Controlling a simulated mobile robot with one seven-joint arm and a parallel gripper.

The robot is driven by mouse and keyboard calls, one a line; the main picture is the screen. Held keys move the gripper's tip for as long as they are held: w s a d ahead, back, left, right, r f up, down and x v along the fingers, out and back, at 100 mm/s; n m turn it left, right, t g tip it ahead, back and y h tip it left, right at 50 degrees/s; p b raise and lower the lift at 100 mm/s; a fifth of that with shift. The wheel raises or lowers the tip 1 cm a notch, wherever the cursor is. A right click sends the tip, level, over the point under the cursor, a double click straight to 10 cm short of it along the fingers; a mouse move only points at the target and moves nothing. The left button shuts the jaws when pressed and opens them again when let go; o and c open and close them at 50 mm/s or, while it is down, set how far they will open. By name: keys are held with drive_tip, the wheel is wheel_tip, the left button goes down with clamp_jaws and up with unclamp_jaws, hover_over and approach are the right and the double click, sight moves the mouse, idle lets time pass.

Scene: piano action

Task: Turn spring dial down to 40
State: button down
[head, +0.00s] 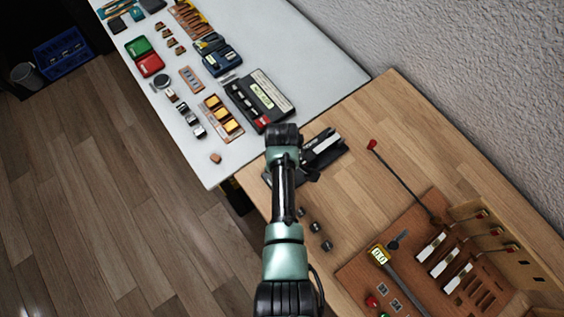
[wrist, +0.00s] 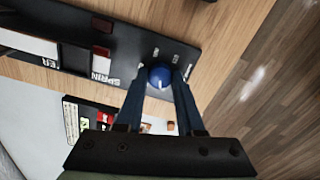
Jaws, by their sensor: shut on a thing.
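The spring dial (wrist: 160,75) is a round blue knob with a pale pointer line, on a black device (wrist: 130,32) lettered "SPRIN", the rest hidden. Small white scale marks sit around the knob, too small to read. My gripper (wrist: 163,84) is shut on the dial, one dark blue finger on each side. The black device also shows in the head view (head: 325,146), at the near end of the wooden bench. There my arm hides the dial and my fingers. The device has a red-topped slot and a white part beside the lettering.
A white table (head: 325,60) with boxes and small parts adjoins the wooden bench (head: 385,110). Several small dark cylinders (head: 314,227) lie right of my arm. A red-tipped rod (head: 395,165) and a piano key fixture (head: 440,265) stand farther right.

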drive_tip(key=shift+n, duration=0.8)
drive_tip(key=c, duration=0.5)
unclamp_jaws()
drive_tip(key=shift+r, duration=0.1)
wheel_tip(320, 180, up, 13)
drive_tip(key=shift+f+b, duration=0.1)
drive_tip(key=shift+b, duration=0.25)
